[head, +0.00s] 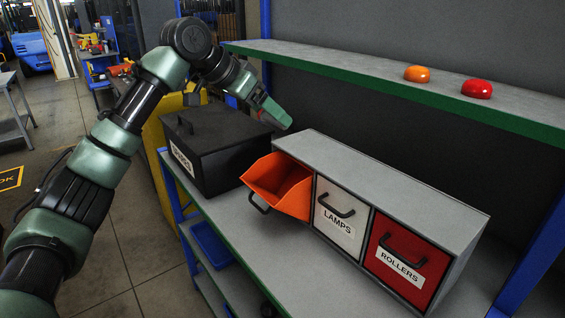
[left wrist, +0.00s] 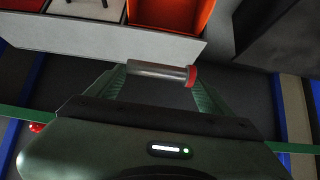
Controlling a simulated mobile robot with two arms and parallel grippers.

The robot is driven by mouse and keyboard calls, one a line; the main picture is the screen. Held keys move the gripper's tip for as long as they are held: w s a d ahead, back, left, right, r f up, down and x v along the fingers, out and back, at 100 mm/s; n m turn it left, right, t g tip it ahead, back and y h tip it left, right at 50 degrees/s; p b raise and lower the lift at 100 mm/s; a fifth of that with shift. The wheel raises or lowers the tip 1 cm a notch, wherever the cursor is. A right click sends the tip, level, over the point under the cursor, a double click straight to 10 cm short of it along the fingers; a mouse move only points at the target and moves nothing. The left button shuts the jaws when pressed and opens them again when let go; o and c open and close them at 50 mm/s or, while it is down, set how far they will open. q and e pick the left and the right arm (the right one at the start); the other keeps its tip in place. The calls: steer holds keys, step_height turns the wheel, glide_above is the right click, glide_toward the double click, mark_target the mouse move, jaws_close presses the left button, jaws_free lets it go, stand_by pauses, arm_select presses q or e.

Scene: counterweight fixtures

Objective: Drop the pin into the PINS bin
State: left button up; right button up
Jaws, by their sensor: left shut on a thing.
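My left gripper (head: 274,113) is above and behind the open orange bin (head: 282,188), near the left end of the grey cabinet. In the left wrist view my left gripper (left wrist: 158,74) is shut on the pin (left wrist: 155,70), a grey cylinder with a red end, held crosswise between the fingers. In the head view the pin is mostly hidden by the fingers. The orange bin is tilted out, and its inside looks empty; its label is not visible. It also shows in the left wrist view (left wrist: 205,16). My right gripper is not in view.
The white LAMPS drawer (head: 339,217) and red ROLLERS drawer (head: 406,260) are shut. A black lidded box (head: 222,150) stands left of the orange bin. A shelf (head: 360,72) with an orange dome (head: 417,74) and a red dome (head: 477,89) runs behind the cabinet.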

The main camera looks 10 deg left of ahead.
arm_select(q)
steer(key=p, duration=0.2)
glide_above(269, 197)
step_height(269, 197, down, 14)
steer(key=shift+w+f, duration=0.15)
steer(key=shift+f, duration=0.05)
steer(key=shift+f+p, duration=0.3)
steer(key=shift+f, duration=2.2)
steer(key=shift+f, duration=0.3)
steer(key=shift+f, duration=0.1)
steer(key=o, duration=1.5)
steer(key=shift+f, duration=0.1)
